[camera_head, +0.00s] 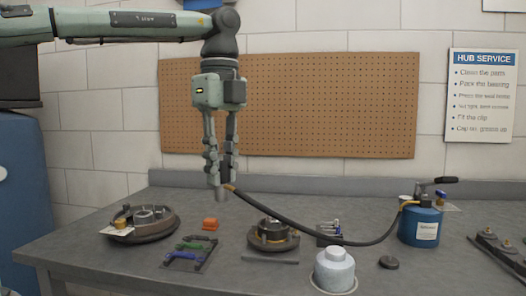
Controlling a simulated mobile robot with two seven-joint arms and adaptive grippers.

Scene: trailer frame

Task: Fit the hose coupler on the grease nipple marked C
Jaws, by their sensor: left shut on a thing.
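My left gripper (219,172) points down above the back of the workbench. Its fingers are shut on the hose coupler (220,194), a grey cylinder hanging upright in the air. A black hose (305,229) leaves the coupler by a brass fitting and sags across to the blue grease pump (421,227) at the right. I cannot make out any letter C or tell which part is the grease nipple so marked. A small dark block with metal fittings (329,233) stands behind the hose. My right gripper is not in view.
The workbench (215,283) holds a brake drum (155,229) at left, an orange piece (210,223), blue and green tools (188,250), a hub (272,238) at centre, and a grey-white canister (334,269) in front. A black cap (389,262) lies beside it. A pegboard (300,105) is behind.

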